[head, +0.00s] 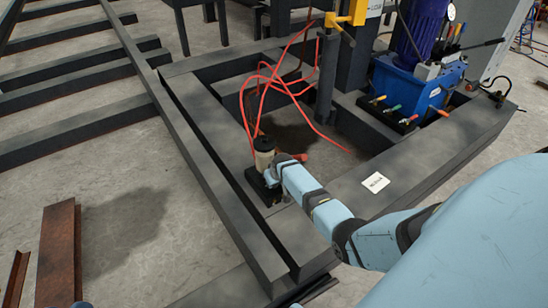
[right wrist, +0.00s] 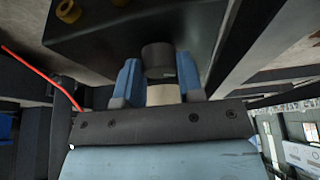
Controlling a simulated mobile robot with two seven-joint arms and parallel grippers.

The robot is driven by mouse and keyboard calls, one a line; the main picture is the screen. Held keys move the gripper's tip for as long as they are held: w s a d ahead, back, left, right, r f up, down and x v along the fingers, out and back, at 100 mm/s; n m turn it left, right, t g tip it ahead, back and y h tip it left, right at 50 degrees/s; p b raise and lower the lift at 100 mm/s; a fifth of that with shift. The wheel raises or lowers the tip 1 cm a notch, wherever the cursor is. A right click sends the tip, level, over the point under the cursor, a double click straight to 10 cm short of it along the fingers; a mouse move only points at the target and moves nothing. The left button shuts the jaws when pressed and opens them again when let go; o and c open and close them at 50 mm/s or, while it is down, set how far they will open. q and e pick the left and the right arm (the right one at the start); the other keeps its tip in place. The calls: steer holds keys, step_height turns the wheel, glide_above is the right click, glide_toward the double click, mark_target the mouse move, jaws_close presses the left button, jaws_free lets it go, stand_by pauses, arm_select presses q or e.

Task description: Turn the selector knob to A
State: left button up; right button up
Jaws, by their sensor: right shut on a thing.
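The selector knob (right wrist: 158,58) is a dark grey round cap on the face of a black box (right wrist: 110,35) in the right wrist view. The blue fingers of my right gripper (right wrist: 158,76) stand on either side of the knob and are shut on it. In the head view my right gripper (head: 270,178) is over the small black box (head: 262,192) on the grey steel frame, and the knob is hidden there. No A mark or knob pointer can be made out.
Red hoses (head: 262,90) loop up behind my right gripper. A blue hydraulic unit (head: 420,85) with levers stands on the frame at the upper right. A white label (head: 375,182) lies on the frame beam. Rusty steel beams (head: 60,250) lie at the lower left.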

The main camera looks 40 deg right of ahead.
steer(key=shift+n, duration=0.4)
steer(key=o, duration=0.9)
